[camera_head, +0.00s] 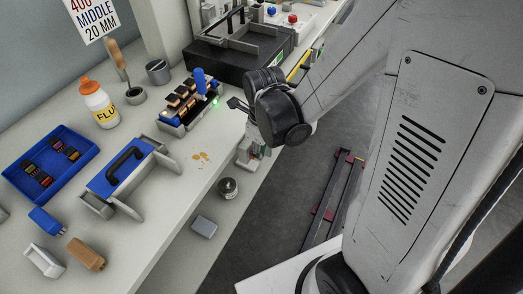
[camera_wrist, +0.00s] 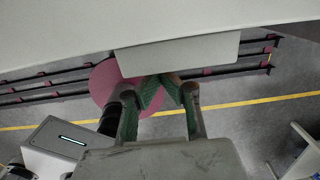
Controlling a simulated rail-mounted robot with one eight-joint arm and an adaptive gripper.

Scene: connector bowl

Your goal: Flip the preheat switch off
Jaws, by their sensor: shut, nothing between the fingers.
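I cannot make out with certainty which part is the preheat switch. A blue-handled device (camera_head: 190,102) with a lit green lamp stands on the bench left of my gripper. My gripper (camera_head: 238,104) is near the bench's front edge, partly hidden by my wrist. In the wrist view my gripper (camera_wrist: 167,80) shows its green-padded fingers shut and empty, beside a pale grey box (camera_wrist: 178,54) at the bench edge.
A black machine (camera_head: 240,50) stands at the back of the bench (camera_head: 185,190). A blue tray (camera_head: 48,160), a flux bottle (camera_head: 99,104), a blue-topped holder (camera_head: 118,175) and loose connectors (camera_head: 86,254) occupy the left. A yellow floor line (camera_wrist: 250,102) and open floor lie below.

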